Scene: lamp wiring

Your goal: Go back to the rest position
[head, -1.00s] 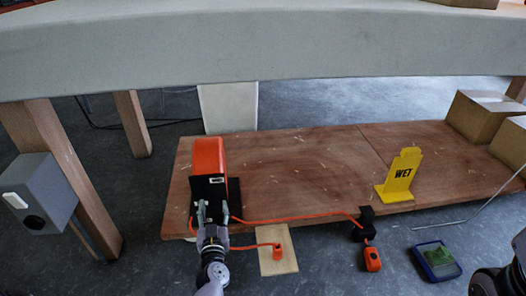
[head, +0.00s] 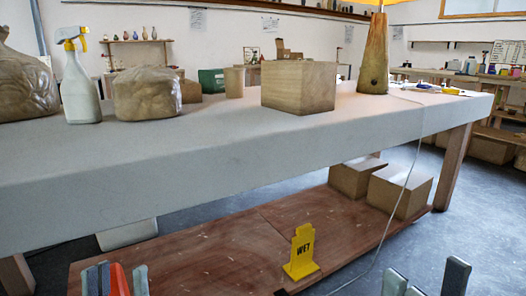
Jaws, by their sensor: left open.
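My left gripper (head: 115,280) shows at the bottom left edge, its fingers apart. A bit of orange (head: 119,279) shows between the fingers; it looks like the orange reel seen behind them, mostly hidden. My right gripper (head: 425,281) shows at the bottom right, its fingers apart with nothing seen between them. Both grippers are cut off by the frame's lower edge. The lamp (head: 374,65) stands on the grey bench top (head: 220,150), and its pale cord (head: 405,180) hangs over the front edge.
A yellow WET sign (head: 301,252) stands on the wooden lower shelf (head: 200,262). Boxes (head: 401,190) sit on that shelf at right. A spray bottle (head: 79,90), wrapped bundles (head: 147,94) and a wooden block (head: 299,86) are on the bench. Floor at right is clear.

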